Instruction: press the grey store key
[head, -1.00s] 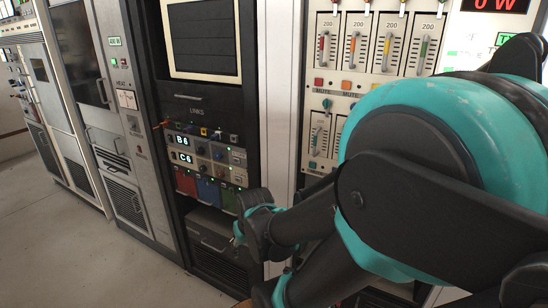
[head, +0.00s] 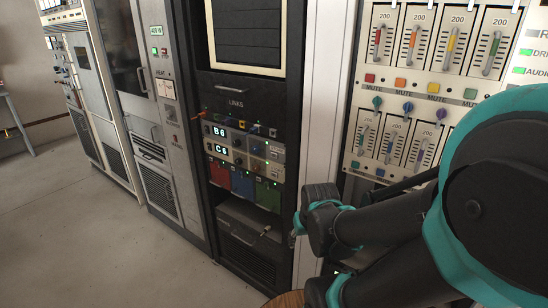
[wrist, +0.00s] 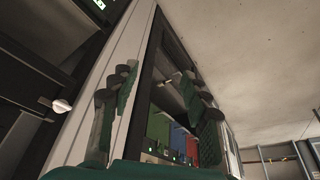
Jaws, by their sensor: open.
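In the head view, a dark rack bay under the word LINKS holds two grey units, with displays reading B6 (head: 220,131) and C6 (head: 222,149). Their small keys and knobs are too small to tell a grey store key among them. My gripper is mostly hidden behind my arm links in the head view, right of this bay. In the wrist view, my gripper (wrist: 158,100) is open and empty. Its green-padded fingers stand apart in front of the rack, which appears tilted; nothing is between them at close range.
Red (head: 219,174), blue (head: 243,184) and green (head: 268,195) panels sit below the units. A cream fader panel (head: 425,85) stands to the right behind my arm. A round wooden top (head: 286,300) shows at the bottom edge. Floor at left is clear.

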